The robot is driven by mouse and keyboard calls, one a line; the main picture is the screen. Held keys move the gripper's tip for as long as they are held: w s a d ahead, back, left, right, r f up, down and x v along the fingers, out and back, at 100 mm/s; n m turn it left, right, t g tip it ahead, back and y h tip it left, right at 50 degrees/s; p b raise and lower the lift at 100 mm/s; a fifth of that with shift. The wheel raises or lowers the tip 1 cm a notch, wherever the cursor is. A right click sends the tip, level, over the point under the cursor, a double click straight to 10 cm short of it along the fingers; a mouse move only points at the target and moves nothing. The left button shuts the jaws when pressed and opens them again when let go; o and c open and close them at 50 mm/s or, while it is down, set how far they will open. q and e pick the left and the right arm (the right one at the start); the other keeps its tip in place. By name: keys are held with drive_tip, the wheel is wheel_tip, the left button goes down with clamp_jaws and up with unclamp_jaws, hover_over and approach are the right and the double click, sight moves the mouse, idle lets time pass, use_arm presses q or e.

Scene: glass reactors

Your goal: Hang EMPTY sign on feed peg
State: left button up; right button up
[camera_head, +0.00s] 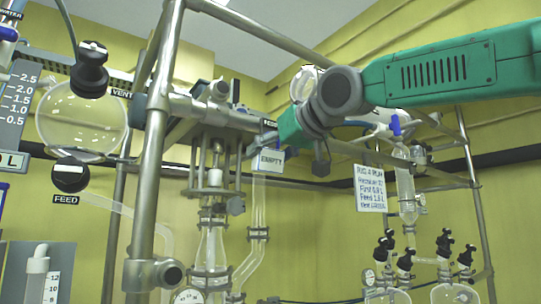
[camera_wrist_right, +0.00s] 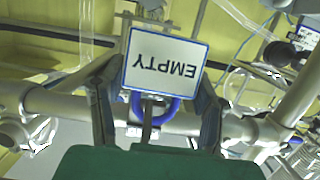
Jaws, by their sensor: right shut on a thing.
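The white EMPTY sign (camera_head: 267,161) hangs upright below my right gripper (camera_head: 264,148) in the head view. In the right wrist view it appears upside down (camera_wrist_right: 165,62) between the two fingers (camera_wrist_right: 163,88), which are shut on it. A blue loop (camera_wrist_right: 168,112) shows at the sign's top edge beside a thin grey rod (camera_wrist_right: 148,122). A small dark label (camera_head: 270,123), seemingly reading FEED, sits on the metal frame just above the gripper. The feed peg is not clearly visible, and I cannot tell whether the loop touches it. My left gripper is out of view.
A steel frame post (camera_head: 155,150) stands left of the sign. Glass tubing (camera_head: 258,205) runs close below it. A handwritten note (camera_head: 370,188) hangs to the right. Round flasks with black valves (camera_head: 452,290) stand at lower right. A FEED knob (camera_head: 68,176) is at far left.

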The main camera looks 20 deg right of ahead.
drive_tip(key=o, duration=1.3)
drive_tip(key=shift+c, duration=0.7)
drive_tip(key=shift+s+b, duration=0.25)
drive_tip(key=shift+b, duration=0.2)
drive_tip(key=shift+b+v, duration=2.15)
drive_tip(key=shift+b, duration=0.15)
drive_tip(key=shift+b+v, duration=0.95)
drive_tip(key=shift+v, duration=0.15)
drive_tip(key=shift+d, duration=0.1)
